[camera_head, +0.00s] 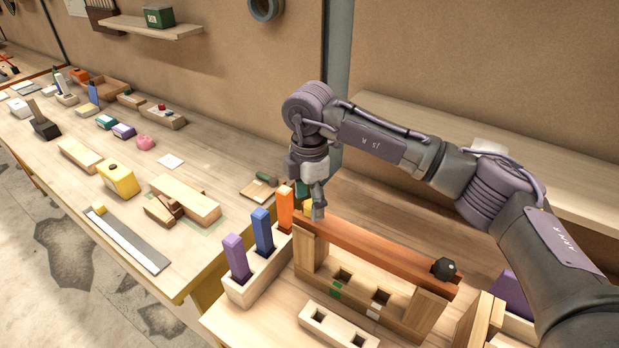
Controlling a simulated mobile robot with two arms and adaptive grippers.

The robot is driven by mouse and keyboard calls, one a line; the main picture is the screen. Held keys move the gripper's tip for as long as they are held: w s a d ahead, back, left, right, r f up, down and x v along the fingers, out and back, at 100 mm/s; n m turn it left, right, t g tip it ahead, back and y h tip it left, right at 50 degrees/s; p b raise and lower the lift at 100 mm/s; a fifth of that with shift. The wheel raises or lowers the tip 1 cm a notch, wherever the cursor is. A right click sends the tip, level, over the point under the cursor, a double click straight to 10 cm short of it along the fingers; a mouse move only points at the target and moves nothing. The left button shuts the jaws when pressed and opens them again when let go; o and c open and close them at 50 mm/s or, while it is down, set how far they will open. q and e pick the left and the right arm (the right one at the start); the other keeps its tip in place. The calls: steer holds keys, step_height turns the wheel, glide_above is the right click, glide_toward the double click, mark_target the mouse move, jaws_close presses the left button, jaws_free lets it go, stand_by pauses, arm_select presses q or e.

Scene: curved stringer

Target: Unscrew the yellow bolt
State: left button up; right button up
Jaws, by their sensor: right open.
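My right gripper (316,205) points down over the far left end of a reddish-brown beam (370,247). A small yellow piece, apparently the yellow bolt (308,207), shows right beside its fingertips on that end. The gripper hides part of it. I cannot tell whether the fingers touch it or stand around it. The beam lies across a wooden stand (422,314). A black bolt (444,268) stands at the beam's near right end. My left gripper is not in view.
A wooden holder (240,292) left of the stand carries purple (235,257), blue (262,231) and orange (285,208) upright blocks. A block with square holes (338,326) lies in front. The long bench (110,210) at left holds many loose parts.

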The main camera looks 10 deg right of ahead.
steer(key=shift+f, duration=0.35)
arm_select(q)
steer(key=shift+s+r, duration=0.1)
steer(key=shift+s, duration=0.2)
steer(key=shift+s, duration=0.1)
arm_select(e)
jaws_close()
steer(key=shift+f+n+b, duration=0.1)
steer(key=shift+n+b, duration=0.4)
steer(key=shift+n, duration=0.2)
steer(key=n+b, duration=0.1)
steer(key=n, duration=0.2)
steer(key=shift+s+d, duration=0.1)
steer(key=n+b, duration=0.1)
steer(key=n, duration=0.2)
steer(key=shift+r, duration=0.2)
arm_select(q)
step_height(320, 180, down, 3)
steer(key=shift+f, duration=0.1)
arm_select(e)
steer(key=shift+s+r+n, duration=0.1)
steer(key=shift+n, duration=0.2)
